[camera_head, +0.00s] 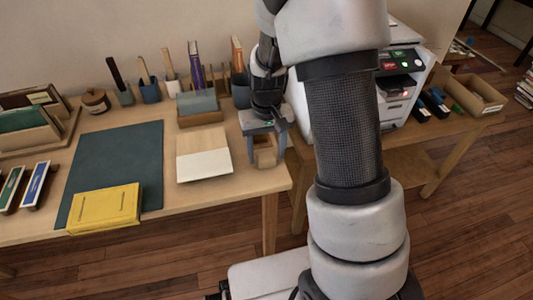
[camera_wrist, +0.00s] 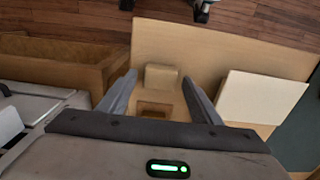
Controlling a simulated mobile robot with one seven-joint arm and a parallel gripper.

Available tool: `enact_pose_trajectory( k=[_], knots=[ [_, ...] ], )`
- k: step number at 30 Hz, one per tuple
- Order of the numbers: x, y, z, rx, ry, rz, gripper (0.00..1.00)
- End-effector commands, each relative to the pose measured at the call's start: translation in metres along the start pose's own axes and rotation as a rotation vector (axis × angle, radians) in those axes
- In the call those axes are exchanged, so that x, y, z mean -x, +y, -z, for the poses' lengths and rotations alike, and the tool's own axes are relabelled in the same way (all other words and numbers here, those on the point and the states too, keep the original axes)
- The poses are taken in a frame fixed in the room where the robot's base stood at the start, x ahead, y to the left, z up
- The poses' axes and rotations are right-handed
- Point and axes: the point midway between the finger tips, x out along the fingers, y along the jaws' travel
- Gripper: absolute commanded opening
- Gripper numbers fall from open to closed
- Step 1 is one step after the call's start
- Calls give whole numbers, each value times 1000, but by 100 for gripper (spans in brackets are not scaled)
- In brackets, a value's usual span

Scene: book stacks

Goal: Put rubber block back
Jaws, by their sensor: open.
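My gripper (camera_head: 266,152) points down over the right end of the wooden desk (camera_head: 225,199), with its fingers apart. In the wrist view my gripper (camera_wrist: 160,78) is open, one finger on each side of a small tan block (camera_wrist: 161,77), which may be the rubber block. The block sits beside a light wooden piece with a dark square recess (camera_wrist: 155,109), between the fingers. A clear gap shows between the block and each finger. In the head view the wooden piece (camera_head: 265,157) is partly hidden by my fingers.
A cream-and-wood board (camera_head: 204,165) lies left of my gripper. A dark green mat (camera_head: 115,160) with a yellow book (camera_head: 105,209) lies further left. Cups, books and a grey-topped box (camera_head: 200,117) stand behind. A printer (camera_head: 398,85) stands on the right table.

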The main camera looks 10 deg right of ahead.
Motion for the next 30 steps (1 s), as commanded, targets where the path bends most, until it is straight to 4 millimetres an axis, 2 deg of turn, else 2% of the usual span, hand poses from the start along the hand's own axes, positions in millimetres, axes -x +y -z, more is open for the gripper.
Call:
enact_pose_trajectory(
  k=[1,9,13,20,23,26,30],
  knots=[
    [13,0,1,0,4,0,58],
    [72,0,1,1,5,0,58],
    [93,0,0,0,2,0,58],
    [116,0,-2,0,13,3,58],
    [142,-1,-13,-1,55,14,58],
    [180,-2,-35,-3,126,28,58],
    [230,-3,-80,-1,242,36,58]
  ],
)
